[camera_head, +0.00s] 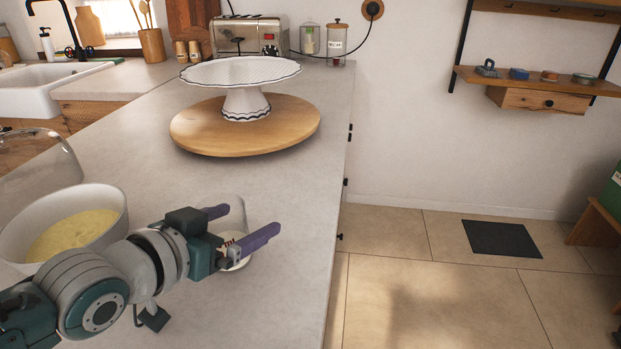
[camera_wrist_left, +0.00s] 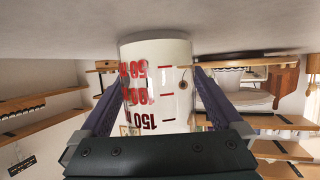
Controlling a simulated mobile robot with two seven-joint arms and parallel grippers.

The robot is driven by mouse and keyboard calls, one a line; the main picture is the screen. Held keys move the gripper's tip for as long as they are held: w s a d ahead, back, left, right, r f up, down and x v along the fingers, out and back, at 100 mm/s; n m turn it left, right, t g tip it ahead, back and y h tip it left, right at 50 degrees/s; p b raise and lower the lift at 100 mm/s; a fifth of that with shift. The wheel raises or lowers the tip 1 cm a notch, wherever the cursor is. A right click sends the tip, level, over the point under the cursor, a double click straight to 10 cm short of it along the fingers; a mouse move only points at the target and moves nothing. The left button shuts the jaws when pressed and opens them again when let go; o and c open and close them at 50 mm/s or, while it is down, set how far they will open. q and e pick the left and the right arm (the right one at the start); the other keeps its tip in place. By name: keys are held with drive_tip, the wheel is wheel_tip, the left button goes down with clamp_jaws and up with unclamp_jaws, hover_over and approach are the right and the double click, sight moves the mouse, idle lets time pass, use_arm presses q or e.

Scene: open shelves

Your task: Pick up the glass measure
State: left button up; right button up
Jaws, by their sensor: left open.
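The glass measure (camera_head: 235,212) stands on the counter near its right edge, partly hidden behind my left gripper (camera_head: 246,221). In the left wrist view the glass measure (camera_wrist_left: 157,62) appears inverted, with red 50 and 100 marks and a dark 150 mark. Its contents look whitish. My left gripper is open, with one purple finger on each side of the glass measure. I cannot tell whether either finger touches the glass. My right gripper is not in view.
A white bowl of yellow mixture (camera_head: 112,212) is beside my left arm, with a clear glass dome (camera_head: 40,160) behind it. A white cake stand (camera_head: 243,75) stands on a round wooden board (camera_head: 290,128) farther back. The counter (camera_head: 290,200) between is clear.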

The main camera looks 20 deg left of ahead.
use_arm(q)
drive_tip(key=c, duration=1.5)
drive_tip(key=shift+r, duration=0.15)
